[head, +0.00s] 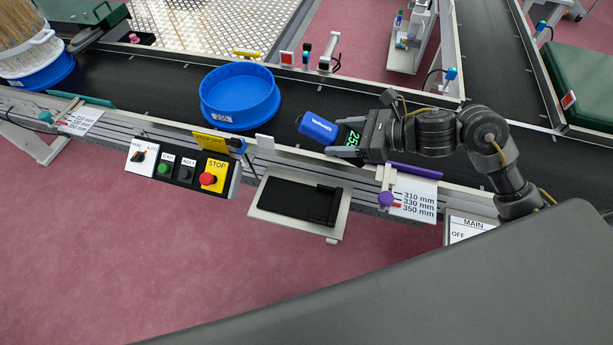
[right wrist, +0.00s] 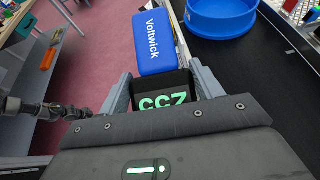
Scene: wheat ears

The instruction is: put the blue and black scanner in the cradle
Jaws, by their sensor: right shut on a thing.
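The blue and black scanner (head: 318,128) is held in my right gripper (head: 345,142) above the near side of the dark conveyor belt. Its blue end, marked Voltwick, points left, away from the gripper. In the right wrist view the scanner (right wrist: 153,40) sits between the two fingers of the gripper (right wrist: 160,80), with its black part and green digits low between them. The black cradle (head: 290,198) lies empty on a pale shelf in front of the belt, below and left of the gripper. My left gripper does not show.
A blue round sieve (head: 240,97) stands on the belt (head: 165,85) left of the scanner. A control box with a red stop button (head: 208,179) is left of the cradle. A purple knob (head: 386,199) and a size label (head: 414,200) are to its right.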

